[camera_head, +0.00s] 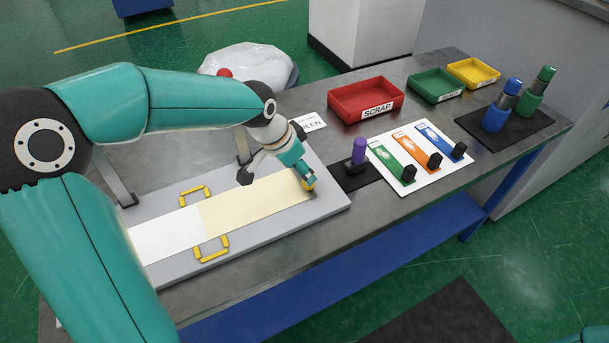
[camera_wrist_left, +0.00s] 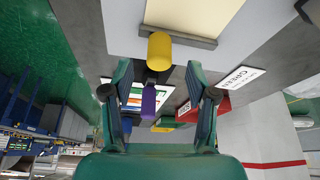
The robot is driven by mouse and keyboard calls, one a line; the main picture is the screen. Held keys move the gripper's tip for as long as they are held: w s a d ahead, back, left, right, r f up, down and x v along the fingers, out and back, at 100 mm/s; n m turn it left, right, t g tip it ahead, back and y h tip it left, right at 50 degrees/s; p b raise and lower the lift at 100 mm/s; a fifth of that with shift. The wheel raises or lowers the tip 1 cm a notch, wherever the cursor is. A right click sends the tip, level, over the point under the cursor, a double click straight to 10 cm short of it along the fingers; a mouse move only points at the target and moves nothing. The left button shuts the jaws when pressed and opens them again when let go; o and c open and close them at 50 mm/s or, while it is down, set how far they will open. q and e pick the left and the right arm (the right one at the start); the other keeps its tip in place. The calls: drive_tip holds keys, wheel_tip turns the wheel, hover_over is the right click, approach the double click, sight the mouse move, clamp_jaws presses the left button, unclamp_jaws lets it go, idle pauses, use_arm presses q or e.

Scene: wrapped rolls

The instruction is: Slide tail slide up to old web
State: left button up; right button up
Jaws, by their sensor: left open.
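A cream strip (camera_head: 255,201) and a white strip (camera_head: 165,233) lie end to end on a grey board (camera_head: 325,212). Their edges meet between two yellow brackets; I cannot tell whether a thin gap or overlap is there. A yellow knob (camera_head: 308,182) stands at the right end of the cream strip. In the left wrist view the yellow knob (camera_wrist_left: 160,50) appears just beyond the fingertips, beside the cream sheet (camera_wrist_left: 195,14). My left gripper (camera_head: 277,172) is open and empty over that end, with its fingers spread (camera_wrist_left: 158,75). My right gripper is not in view.
Yellow brackets (camera_head: 211,249) lie on the board. To the right are a purple-handled tool (camera_head: 358,152), a white card (camera_head: 400,142) with colored strips, a red scrap tray (camera_head: 366,97), green and yellow trays, and two bottle-like tools on a black mat (camera_head: 527,125).

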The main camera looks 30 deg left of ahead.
use_arm(q)
drive_tip(key=v, duration=0.6)
idle(0.4)
